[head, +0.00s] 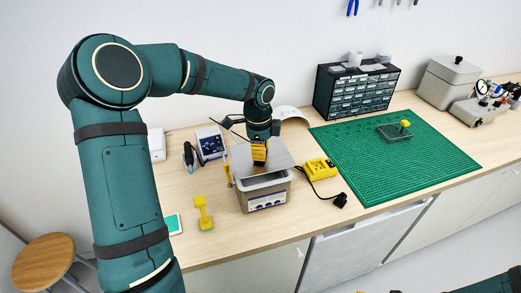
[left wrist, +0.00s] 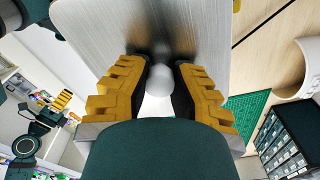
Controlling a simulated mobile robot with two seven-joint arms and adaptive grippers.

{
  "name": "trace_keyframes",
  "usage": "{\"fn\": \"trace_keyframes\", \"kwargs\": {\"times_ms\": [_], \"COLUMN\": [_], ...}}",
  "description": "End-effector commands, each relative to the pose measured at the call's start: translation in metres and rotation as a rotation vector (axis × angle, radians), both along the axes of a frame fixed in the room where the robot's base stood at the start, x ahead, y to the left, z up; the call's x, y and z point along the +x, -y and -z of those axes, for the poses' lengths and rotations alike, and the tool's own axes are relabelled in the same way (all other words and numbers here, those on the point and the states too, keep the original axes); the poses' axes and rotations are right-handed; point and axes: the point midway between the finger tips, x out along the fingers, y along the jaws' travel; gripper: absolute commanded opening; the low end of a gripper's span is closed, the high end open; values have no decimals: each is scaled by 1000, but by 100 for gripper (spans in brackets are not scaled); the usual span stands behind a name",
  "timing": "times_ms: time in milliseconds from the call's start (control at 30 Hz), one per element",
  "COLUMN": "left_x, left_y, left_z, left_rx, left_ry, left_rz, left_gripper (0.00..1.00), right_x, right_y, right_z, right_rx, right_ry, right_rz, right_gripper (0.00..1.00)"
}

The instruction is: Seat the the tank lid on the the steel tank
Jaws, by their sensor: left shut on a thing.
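The tank lid (head: 280,158) is a flat brushed-metal plate. My left gripper (head: 259,153) is shut on its knob from above. In the left wrist view the lid (left wrist: 100,30) fills the top middle, and the pale round knob (left wrist: 160,76) sits between the yellow fingers of my left gripper (left wrist: 160,85). The steel tank (head: 266,196) stands upright on the bench under the lid. A dark opening shows below the lid's front edge, so the lid looks raised and set back from the tank's front. The lid hides the tank's back rim. My right gripper (left wrist: 65,107) shows small in the left wrist view.
A blue-white device (head: 210,144) stands behind left. The green mat (head: 400,160) is mostly clear, with a drawer cabinet (head: 355,92) behind.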

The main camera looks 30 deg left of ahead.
Motion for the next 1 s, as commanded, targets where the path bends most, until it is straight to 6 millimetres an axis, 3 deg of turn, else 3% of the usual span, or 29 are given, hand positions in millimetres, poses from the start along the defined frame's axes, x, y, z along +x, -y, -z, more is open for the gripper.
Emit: {"fn": "trace_keyframes", "kwargs": {"times_ms": [600, 1000], "left_x": [0, 0], "left_y": [1, 1], "left_z": [39, 46], "left_rx": [1, 1], "left_ry": [0, 0], "left_rz": [1, 0], "left_gripper": [0, 0], "right_x": [0, 0], "right_y": [-1, -1], "right_z": [25, 25], "right_rx": [-4, -5], "right_ry": [-2, -1], "right_rz": [0, 1], "right_gripper": [55, 55]}}
